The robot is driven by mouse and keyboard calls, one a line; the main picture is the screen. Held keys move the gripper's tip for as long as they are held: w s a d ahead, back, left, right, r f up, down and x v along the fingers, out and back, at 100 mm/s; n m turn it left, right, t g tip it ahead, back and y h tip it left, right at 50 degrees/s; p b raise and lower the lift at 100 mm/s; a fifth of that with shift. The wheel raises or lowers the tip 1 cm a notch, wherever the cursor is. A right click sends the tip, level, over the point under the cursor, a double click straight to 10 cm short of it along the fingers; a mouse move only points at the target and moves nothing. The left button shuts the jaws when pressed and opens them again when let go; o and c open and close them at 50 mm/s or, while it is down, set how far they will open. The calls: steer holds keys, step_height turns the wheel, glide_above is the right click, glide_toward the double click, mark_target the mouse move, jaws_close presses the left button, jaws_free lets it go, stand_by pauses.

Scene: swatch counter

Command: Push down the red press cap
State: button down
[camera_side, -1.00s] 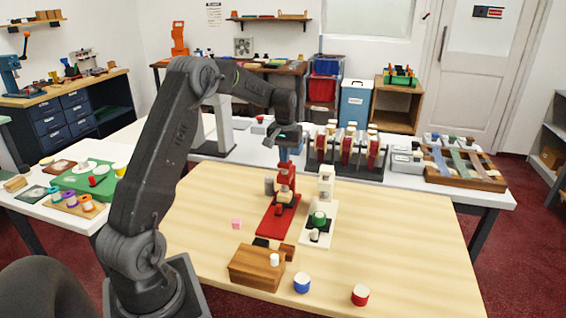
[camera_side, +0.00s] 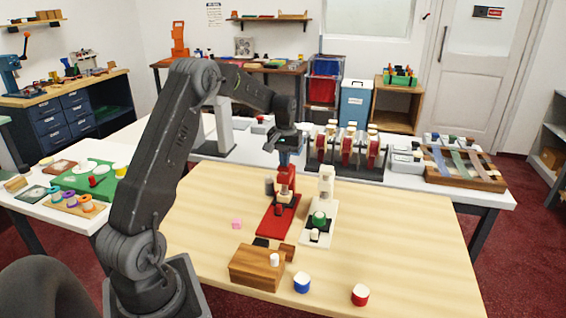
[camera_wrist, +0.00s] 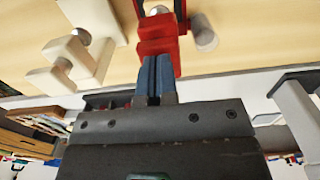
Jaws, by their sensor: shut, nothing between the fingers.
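The red press (camera_side: 287,180) stands upright at the back of its red base plate (camera_side: 270,226), on the wooden table. Its red cap is at the top, right under my gripper (camera_side: 284,160). My gripper points down with its blue fingers shut and empty. The fingertips are at the cap and seem to touch it, but the exact contact is hard to tell. In the wrist view the shut fingers (camera_wrist: 158,75) overlap the top of the red press (camera_wrist: 158,42). They hide part of the cap.
A white press (camera_side: 325,186) with a green-topped piece stands just to the right. A grey cylinder (camera_wrist: 203,33) is beside the red press.

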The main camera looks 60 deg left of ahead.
steer(key=shift+f, duration=0.15)
step_height(320, 180, up, 8)
stand_by(0.9)
steer(key=shift+d, duration=0.1)
steer(key=s+d+r+m+t, duration=0.15)
steer(key=s+d+r, duration=0.3)
steer(key=d, duration=0.45)
steer(key=s+d+r+m+t, duration=0.1)
steer(key=s+d+r+m, duration=0.3)
steer(key=d, duration=0.5)
steer(key=s+d+f+m+t, duration=0.2)
steer(key=s+d+m+t, duration=0.1)
steer(key=s+d, duration=0.9)
steer(key=s, duration=0.3)
steer(key=shift+s+d, duration=0.2)
steer(key=shift+d, duration=0.05)
